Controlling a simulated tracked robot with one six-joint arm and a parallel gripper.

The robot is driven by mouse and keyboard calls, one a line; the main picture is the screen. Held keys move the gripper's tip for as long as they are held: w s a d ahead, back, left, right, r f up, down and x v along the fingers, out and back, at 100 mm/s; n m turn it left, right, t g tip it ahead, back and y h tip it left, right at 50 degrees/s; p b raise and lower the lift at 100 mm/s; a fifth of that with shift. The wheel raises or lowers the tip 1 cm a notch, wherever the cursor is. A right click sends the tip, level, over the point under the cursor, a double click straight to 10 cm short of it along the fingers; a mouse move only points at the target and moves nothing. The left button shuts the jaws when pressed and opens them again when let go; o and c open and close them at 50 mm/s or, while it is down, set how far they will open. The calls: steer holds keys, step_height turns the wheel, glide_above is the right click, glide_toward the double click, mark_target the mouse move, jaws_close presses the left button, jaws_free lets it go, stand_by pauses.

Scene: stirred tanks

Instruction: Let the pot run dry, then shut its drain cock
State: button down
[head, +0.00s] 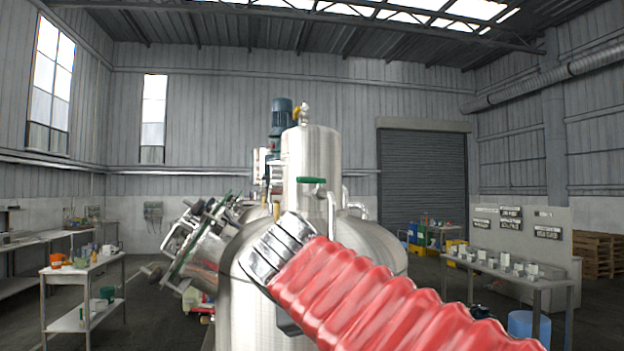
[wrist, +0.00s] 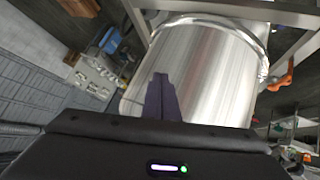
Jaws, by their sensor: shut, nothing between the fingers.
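A steel pot (head: 309,150), an upright cylinder, stands on top of a large steel tank (head: 250,290) in the head view. A cock with a green handle (head: 312,180) is at the pot's lower front. I cannot tell whether liquid is running from it. My gripper does not show in the head view; my red-sleeved arm crosses in front of the tank. In the wrist view my gripper (wrist: 161,86) has its dark fingers shut together, with nothing between them. Beyond them is a shiny steel cylinder (wrist: 215,75); I cannot tell which vessel it is.
A tilted steel vessel (head: 200,255) stands left of the tank. A bench with cups (head: 82,275) is at the left, and a table with small containers (head: 505,275) is at the right. An orange part (wrist: 280,80) shows at the right of the wrist view.

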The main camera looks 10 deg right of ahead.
steer(key=s+f+n+g+y, duration=0.1)
steer(key=s+f+y, duration=0.2)
steer(key=s+f, duration=0.7)
steer(key=s+f+n+g+y, duration=0.1)
steer(key=s+f+g+y, duration=0.1)
steer(key=s+f, duration=0.8)
step_height(320, 180, down, 7)
steer(key=shift+s+d+f+y, duration=0.15)
steer(key=shift+s+d+y, duration=0.2)
steer(key=shift+d+y, duration=0.1)
steer(key=shift+s, duration=0.1)
